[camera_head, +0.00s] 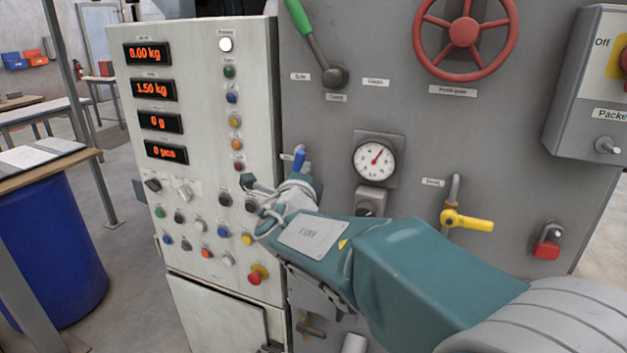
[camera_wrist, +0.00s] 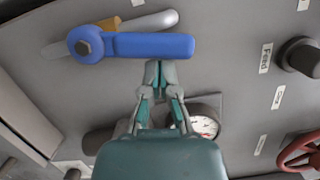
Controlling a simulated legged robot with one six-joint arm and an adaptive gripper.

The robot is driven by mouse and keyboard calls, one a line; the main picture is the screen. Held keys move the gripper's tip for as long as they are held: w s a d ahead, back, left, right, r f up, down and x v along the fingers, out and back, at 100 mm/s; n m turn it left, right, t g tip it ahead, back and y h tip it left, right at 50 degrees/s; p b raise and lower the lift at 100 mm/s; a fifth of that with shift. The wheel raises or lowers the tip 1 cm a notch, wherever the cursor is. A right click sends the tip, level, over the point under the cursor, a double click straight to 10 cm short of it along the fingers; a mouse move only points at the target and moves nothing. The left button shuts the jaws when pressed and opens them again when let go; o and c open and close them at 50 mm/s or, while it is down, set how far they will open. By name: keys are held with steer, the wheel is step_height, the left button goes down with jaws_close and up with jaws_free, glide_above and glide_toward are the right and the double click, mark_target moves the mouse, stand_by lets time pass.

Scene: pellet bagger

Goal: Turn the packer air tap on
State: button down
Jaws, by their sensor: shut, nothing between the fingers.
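A tap with a blue lever handle (camera_wrist: 145,46) fills the top of the wrist view. It is fixed by a dark bolt to a grey metal pipe on the grey panel. The lever lies across the picture there, along the pipe. In the head view the blue handle (camera_head: 299,160) shows small and roughly upright, just beyond my wrist. Which tap the packer air label names is not readable. My gripper (camera_wrist: 163,70) is shut and empty, its tips at the lower edge of the blue lever near its middle. I cannot tell whether they touch.
A pressure gauge (camera_head: 375,160), a yellow-handled tap (camera_head: 467,221), a red handwheel (camera_head: 464,32), a green lever (camera_head: 306,28) and a red padlock (camera_head: 547,241) are on the panel. A button cabinet (camera_head: 192,110) stands left. A switch box (camera_head: 586,100) juts out right.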

steer(key=shift+w+a+r+n, duration=0.2)
steer(key=shift+a+r+n, duration=0.2)
steer(key=shift+a, duration=0.2)
steer(key=shift+f, duration=0.1)
stand_by(0.4)
